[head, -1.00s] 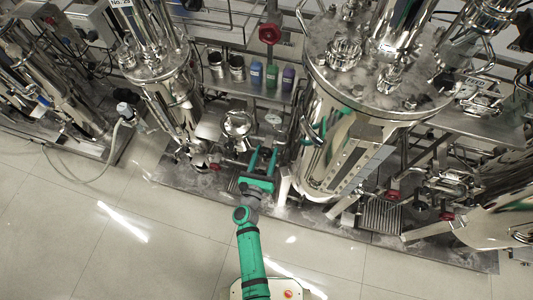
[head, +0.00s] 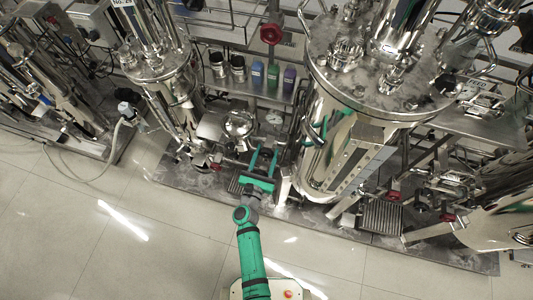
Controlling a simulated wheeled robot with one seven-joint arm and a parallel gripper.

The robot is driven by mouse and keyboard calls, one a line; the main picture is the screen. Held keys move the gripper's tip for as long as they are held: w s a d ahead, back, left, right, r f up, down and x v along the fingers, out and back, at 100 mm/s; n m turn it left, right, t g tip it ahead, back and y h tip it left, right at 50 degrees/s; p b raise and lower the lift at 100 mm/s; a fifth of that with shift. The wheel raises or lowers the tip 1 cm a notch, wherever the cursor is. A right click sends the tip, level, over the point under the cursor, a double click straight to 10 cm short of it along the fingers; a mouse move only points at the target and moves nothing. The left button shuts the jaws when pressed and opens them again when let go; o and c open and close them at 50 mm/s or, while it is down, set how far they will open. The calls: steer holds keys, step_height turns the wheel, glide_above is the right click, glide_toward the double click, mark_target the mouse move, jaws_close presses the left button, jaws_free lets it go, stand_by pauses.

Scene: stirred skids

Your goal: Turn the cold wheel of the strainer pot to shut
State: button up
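My green gripper (head: 265,151) is open, its two fingers pointing away from my body into the pipework of the middle skid. A dark wheel-like part (head: 264,157) shows between the fingers. It may be the cold wheel, but it is too small to read, and I cannot tell whether the fingers touch it. A small shiny round vessel (head: 238,123), likely the strainer pot, stands just behind and left of the gripper. A small gauge (head: 274,117) is beyond the fingertips.
A large steel tank (head: 325,160) stands close on the right, a narrower one (head: 172,95) on the left. A red wheel (head: 270,33) is at the back. Bottles (head: 272,76) stand on a shelf. The tiled floor (head: 150,245) in front is clear.

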steer(key=o, duration=0.4)
steer(key=shift+s+a, duration=0.1)
steer(key=v, duration=1)
steer(key=shift+s, duration=0.25)
